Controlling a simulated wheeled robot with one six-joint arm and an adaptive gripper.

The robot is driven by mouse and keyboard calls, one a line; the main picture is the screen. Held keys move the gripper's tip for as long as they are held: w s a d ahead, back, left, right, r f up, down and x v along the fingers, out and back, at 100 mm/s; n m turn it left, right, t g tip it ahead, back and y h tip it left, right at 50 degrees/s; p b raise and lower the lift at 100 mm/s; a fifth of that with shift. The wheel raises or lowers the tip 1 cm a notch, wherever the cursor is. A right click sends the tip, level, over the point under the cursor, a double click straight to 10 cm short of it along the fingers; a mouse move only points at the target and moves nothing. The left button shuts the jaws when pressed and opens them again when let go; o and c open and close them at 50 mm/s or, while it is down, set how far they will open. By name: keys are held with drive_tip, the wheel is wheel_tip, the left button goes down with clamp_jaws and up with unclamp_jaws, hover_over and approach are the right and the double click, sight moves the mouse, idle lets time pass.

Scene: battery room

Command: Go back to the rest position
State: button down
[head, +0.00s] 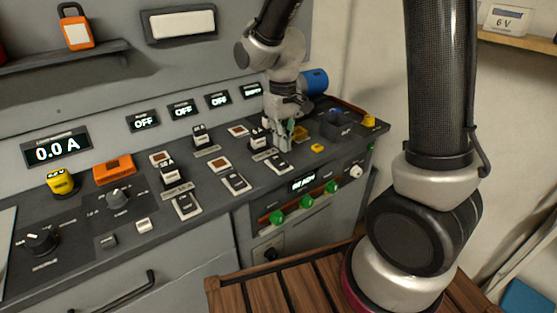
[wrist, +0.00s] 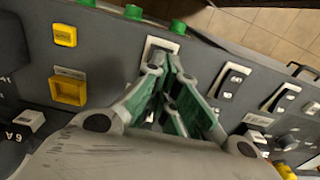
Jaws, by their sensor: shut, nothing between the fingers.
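My gripper (head: 287,133) is low over the right part of the dark control panel (head: 215,205). In the wrist view its green-padded fingers (wrist: 174,65) are shut with nothing between them. The fingertips lie in front of a white-framed switch (wrist: 160,44), which they partly cover. I cannot tell whether they touch it. In the head view that switch (head: 278,163) is just below and left of the fingers. A black-and-white switch lever (head: 258,139) stands close on the gripper's left.
Several more switches line the panel to the left, with a yellow block (head: 61,182) and an orange block (head: 115,170). Green knobs (head: 305,194) are on the front face below. A yellow button (head: 317,148) is right of the gripper. A wooden slatted surface (head: 270,291) is in front.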

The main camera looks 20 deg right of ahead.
drive_tip(key=shift+r, duration=0.75)
drive_tip(key=s+d+r+m+t, duration=0.1)
drive_tip(key=s+d+r+t, duration=0.1)
drive_tip(key=s+d+r, duration=0.5)
drive_tip(key=s+d+r+m+t, duration=0.2)
drive_tip(key=s+d+r, duration=0.5)
drive_tip(key=s, duration=0.5)
drive_tip(key=shift+d+r+m, duration=0.3)
drive_tip(key=shift+d, duration=0.15)
drive_tip(key=shift+a, duration=0.1)
